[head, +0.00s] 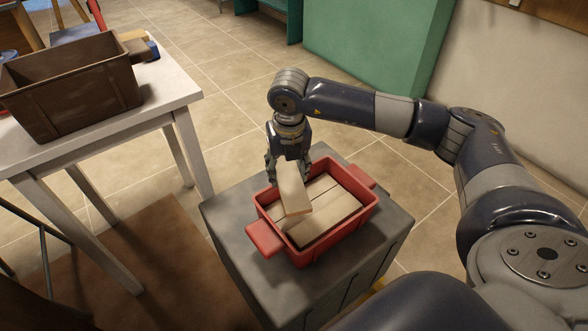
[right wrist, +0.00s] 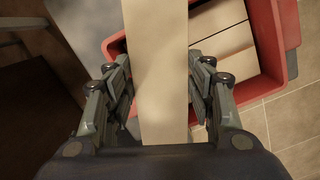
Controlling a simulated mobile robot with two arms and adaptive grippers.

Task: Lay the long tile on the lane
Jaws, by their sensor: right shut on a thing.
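My right gripper (head: 288,170) is shut on a pale, long, flat tile (head: 294,200), with a finger on each side of it. The tile is tilted, its free end over the red bin (head: 343,238). In the right wrist view the tile (right wrist: 162,95) runs between the fingers, with part of the red bin (right wrist: 268,40) behind it. More pale tiles (head: 335,203) lie in the bin; the held tile hides some of them. I cannot make out a lane in these views. My left gripper is not in view.
The bin stands on a dark grey cabinet (head: 228,222). At the left, a white table (head: 165,98) carries a brown, open-topped crate (head: 95,105) and small items. Tiled floor lies clear between the table and the green unit (head: 375,45) at the back.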

